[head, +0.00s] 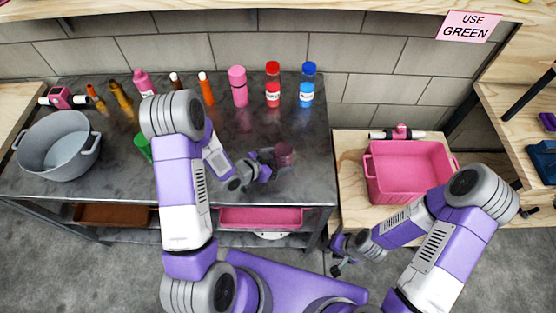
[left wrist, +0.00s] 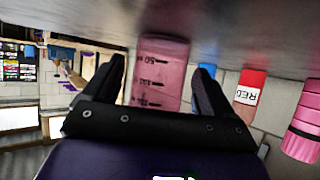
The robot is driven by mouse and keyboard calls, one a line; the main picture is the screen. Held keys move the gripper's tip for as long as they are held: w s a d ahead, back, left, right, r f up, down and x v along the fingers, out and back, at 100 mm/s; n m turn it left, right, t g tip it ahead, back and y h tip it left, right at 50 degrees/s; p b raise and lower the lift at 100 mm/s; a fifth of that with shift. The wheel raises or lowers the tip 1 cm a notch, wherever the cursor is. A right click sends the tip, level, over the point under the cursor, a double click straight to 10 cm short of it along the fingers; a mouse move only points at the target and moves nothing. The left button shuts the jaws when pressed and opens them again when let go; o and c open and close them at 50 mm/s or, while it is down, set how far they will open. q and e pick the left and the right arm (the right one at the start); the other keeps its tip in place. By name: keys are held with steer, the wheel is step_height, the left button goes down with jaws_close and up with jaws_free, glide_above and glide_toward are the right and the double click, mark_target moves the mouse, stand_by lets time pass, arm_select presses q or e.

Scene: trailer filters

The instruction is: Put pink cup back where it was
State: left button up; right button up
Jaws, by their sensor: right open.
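The pink translucent cup (head: 284,153) is at the right part of the grey metal table, at the fingertips of my left gripper (head: 272,160). In the left wrist view, the cup (left wrist: 160,75) with dark volume marks lies between the two fingers (left wrist: 160,78). Thin gaps seem to show beside the fingers, so I cannot tell whether they touch the cup. The cup looks upright, at or close to the tabletop. My right gripper (head: 341,255) is open and empty, low in front of the wooden side table.
A pink cylinder (head: 238,86), a red bottle (head: 273,84) and a blue bottle (head: 307,84) stand along the table's back. A grey pot (head: 58,146) is at the left. A pink bin (head: 410,170) sits on the wooden table. Tabletop right of the cup is clear.

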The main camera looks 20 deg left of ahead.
arm_select(q)
steer(key=shift+r, duration=0.15)
steer(key=shift+s+a+r+p, duration=0.1)
steer(key=shift+a+r+p, duration=0.1)
steer(key=shift+p, duration=0.1)
steer(key=p+v, duration=0.1)
steer(key=v, duration=1)
steer(key=shift+s, duration=0.35)
